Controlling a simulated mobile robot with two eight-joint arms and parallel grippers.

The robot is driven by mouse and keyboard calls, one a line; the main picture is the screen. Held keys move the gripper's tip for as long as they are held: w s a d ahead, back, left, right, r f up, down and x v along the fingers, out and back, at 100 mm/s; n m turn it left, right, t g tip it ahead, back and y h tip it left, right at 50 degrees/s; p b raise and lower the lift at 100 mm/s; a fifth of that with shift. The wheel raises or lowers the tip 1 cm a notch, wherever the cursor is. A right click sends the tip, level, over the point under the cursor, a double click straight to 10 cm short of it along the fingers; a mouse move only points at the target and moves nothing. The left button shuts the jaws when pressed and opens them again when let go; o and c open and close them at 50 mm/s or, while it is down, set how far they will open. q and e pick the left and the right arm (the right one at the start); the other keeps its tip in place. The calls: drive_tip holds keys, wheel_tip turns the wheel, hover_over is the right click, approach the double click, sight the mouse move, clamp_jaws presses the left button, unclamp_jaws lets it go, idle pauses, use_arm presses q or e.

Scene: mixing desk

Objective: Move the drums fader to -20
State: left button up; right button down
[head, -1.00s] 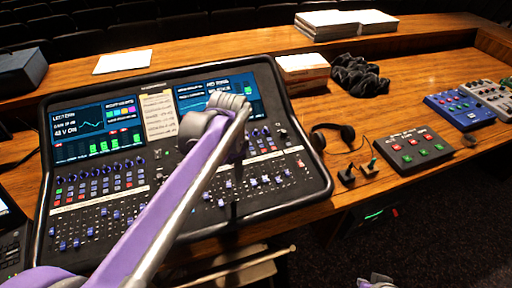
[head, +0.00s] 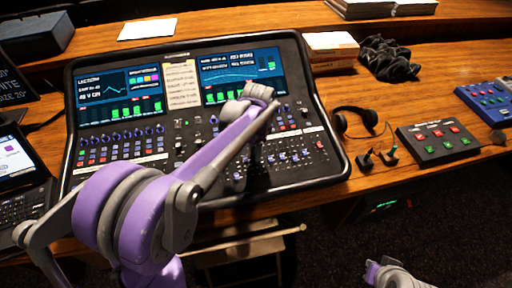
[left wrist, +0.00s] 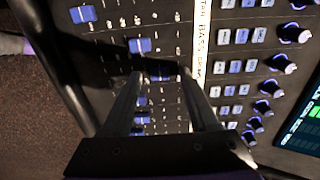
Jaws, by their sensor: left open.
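The mixing desk (head: 205,190) lies on the wooden counter, its faders in rows along the lower part. My left gripper (left wrist: 160,76) is open and points down at the fader area; in the head view my own wrist and arm mostly hide it. In the left wrist view the BASS label (left wrist: 199,42) shows on a white strip, and the label beside it is partly hidden by a finger. A blue fader cap (left wrist: 160,77) lies between the fingertips, likely the drums fader; contact cannot be told. Another blue cap (left wrist: 140,45) sits in the row just above it.
A laptop-like device (head: 22,165) stands left of the desk. Headphones (head: 355,120), a button box (head: 438,140) and a blue pedal (head: 485,98) lie to the right. Dark cloth (head: 388,62) and a white-topped box (head: 330,45) lie behind. Part of my right arm shows at the bottom.

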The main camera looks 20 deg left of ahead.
use_arm(q)
drive_tip(key=shift+f, duration=0.15)
clamp_jaws()
idle(1.4)
